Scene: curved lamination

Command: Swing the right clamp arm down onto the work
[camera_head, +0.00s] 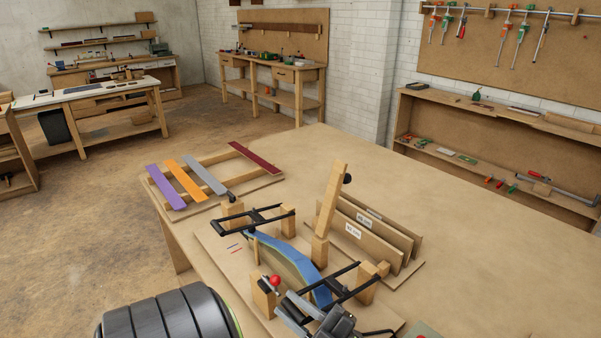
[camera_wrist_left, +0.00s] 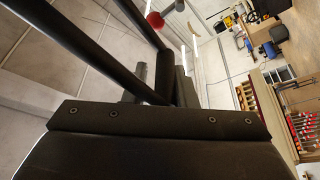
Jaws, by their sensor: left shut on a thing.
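The right clamp arm (camera_head: 342,291) is a black bar frame lying low across the right end of the blue curved lamination (camera_head: 288,258). A red ball knob (camera_head: 275,281) is at its left end. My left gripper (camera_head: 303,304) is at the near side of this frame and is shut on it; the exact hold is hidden. The left wrist view shows black bars (camera_wrist_left: 75,45) close up and the red knob (camera_wrist_left: 155,20). I cannot tell whether the frame presses on the work. The left clamp arm (camera_head: 250,219) lies across the far end. My right gripper is not in view.
A wooden arm (camera_head: 331,197) with a black knob stands raised beside the form's middle. Labelled boards (camera_head: 365,236) stand right of it. Coloured strips (camera_head: 185,184) lie on a rack at left.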

